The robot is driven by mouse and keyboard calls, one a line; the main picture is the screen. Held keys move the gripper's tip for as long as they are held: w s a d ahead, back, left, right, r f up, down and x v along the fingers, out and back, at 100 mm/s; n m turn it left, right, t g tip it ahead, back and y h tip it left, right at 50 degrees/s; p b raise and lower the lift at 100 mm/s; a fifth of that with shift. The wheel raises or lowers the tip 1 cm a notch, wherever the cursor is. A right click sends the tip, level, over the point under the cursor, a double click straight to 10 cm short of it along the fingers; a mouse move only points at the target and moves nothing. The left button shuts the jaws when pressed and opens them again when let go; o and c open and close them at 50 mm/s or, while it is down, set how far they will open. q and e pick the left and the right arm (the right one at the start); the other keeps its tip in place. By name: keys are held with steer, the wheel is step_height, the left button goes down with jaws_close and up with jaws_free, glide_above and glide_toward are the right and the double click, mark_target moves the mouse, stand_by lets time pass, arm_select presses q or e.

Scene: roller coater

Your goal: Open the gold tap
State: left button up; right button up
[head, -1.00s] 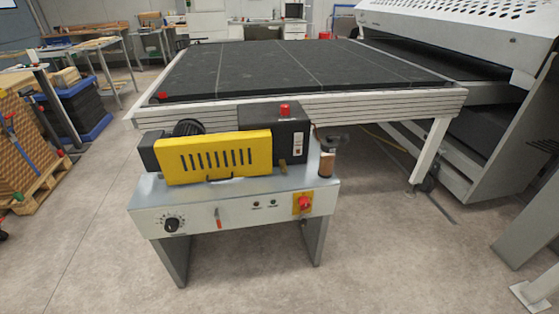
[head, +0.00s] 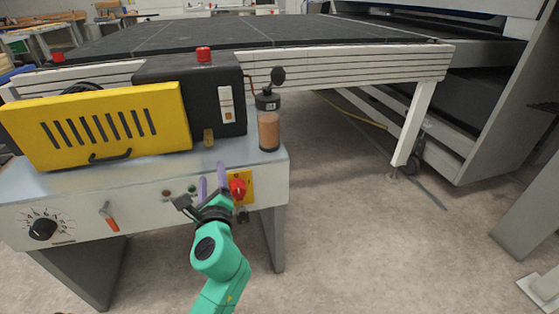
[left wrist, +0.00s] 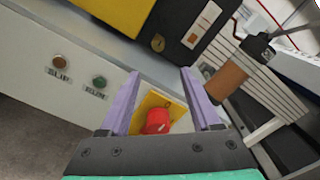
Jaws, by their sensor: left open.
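The gold tap (head: 208,137) is a small brass piece low on the front of the black box (head: 190,72), just above the metal top of the machine. It also shows in the left wrist view (left wrist: 158,43), beyond the fingertips. My left gripper (head: 212,178) is open, with two purple fingers pointing up towards the machine. It is in front of the front panel, below the tap and apart from it. In the left wrist view the gap between the fingers (left wrist: 160,76) is empty. My right gripper is in neither view.
A red switch on a yellow plate (head: 238,189) is close beside the fingers. A bottle with brown contents (head: 268,130) stands right of the tap, and a slotted yellow cover (head: 95,125) is on the left.

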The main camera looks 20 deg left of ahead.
arm_select(q)
glide_toward(208, 144)
steer(key=w, duration=0.1)
steer(key=b+x, duration=0.1)
steer(key=x, duration=0.6)
steer(key=shift+a, duration=0.3)
steer(key=shift+w+a, duration=0.2)
jaws_close()
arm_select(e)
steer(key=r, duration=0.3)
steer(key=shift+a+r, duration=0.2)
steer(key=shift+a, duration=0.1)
